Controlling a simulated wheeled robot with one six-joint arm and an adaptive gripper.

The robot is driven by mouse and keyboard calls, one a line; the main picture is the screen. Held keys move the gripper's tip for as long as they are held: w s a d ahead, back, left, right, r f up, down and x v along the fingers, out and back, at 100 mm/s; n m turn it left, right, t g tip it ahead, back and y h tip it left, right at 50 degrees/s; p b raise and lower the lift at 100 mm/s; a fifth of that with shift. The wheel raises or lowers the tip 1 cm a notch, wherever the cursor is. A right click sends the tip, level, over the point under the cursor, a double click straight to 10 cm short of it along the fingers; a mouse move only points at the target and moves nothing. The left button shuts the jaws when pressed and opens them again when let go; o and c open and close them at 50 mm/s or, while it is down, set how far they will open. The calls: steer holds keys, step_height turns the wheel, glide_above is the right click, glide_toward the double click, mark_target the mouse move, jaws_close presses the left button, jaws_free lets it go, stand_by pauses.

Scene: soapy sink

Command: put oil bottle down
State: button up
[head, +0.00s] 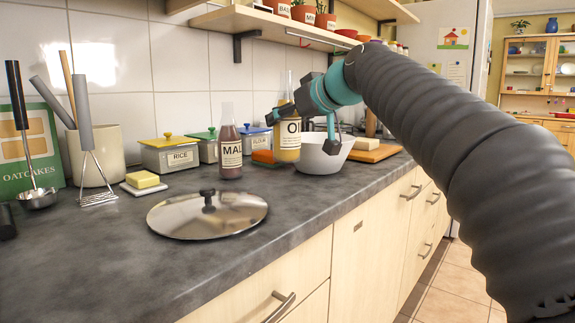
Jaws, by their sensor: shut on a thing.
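The oil bottle (287,143) is a clear, upright bottle of yellow oil with a white label, partly covered by my gripper. My gripper (304,126) is shut on the oil bottle, with a dark finger showing on the bottle's right, over the white bowl. The bottle's base appears at or just above the counter (120,265), behind and left of the bowl; I cannot tell whether it touches.
A white bowl (322,162) stands close by on the right. A dark red malt bottle (230,150) stands to the left. A metal lid (180,217) covers the front counter. A shelf (262,20) hangs above.

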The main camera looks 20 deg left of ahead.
mark_target(287, 147)
steer(key=shift+f+b, duration=0.65)
steer(key=shift+f, duration=2.3)
steer(key=shift+f, duration=0.2)
steer(key=o, duration=1.4)
steer(key=b+v, duration=0.1)
steer(key=v, duration=1.2)
steer(key=shift+s+d+r, duration=0.15)
steer(key=shift+s+r, duration=0.1)
steer(key=shift+r, duration=0.1)
